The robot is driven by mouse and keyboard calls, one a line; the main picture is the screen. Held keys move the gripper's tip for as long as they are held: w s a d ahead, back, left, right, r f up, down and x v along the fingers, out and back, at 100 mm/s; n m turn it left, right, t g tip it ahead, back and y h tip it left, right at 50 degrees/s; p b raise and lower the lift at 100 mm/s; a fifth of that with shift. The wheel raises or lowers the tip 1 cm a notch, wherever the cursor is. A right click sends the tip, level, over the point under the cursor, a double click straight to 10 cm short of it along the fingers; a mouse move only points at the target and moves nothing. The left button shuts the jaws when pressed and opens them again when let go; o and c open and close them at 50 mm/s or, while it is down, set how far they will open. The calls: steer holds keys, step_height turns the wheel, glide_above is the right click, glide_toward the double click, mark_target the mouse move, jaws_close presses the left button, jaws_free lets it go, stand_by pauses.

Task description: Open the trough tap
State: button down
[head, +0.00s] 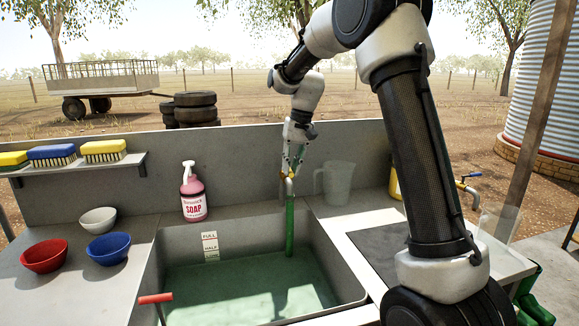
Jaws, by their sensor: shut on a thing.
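The trough tap (290,181) stands at the back edge of the trough (335,237), with a little of its brass-coloured body showing. A green hose-like length (290,225) hangs below it into the greenish water. My gripper (291,168) reaches down from above and is shut on the tap's upper part. The fingers cover the tap's handle, so I cannot tell how far it is turned. I cannot make out any running water.
A soap bottle (193,193) stands left of the tap, and a clear jug (338,182) right of it. Bowls (108,247) sit on the left counter. Another tap (467,190) with a blue handle is at right.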

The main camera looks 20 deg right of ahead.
stand_by(0.3)
steer(key=c, duration=1.4)
jaws_free()
steer(key=shift+c, duration=0.2)
step_height(320, 180, up, 12)
steer(key=d, duration=0.2)
steer(key=shift+s+d, duration=0.15)
steer(key=shift+d, duration=0.05)
steer(key=shift+f, duration=0.1)
steer(key=s+d+f, duration=0.2)
steer(key=s+f, duration=0.2)
steer(key=f, duration=0.1)
steer(key=s+d+f+t+h, duration=0.1)
steer(key=s+d+t, duration=0.1)
steer(key=s, duration=1.3)
steer(key=s+d+n+t+h, duration=0.1)
steer(key=s+d+t, duration=0.1)
steer(key=s, duration=1.4)
steer(key=shift+s+f+n, duration=0.2)
steer(key=shift+f+n, duration=0.1)
steer(key=shift+f, duration=0.1)
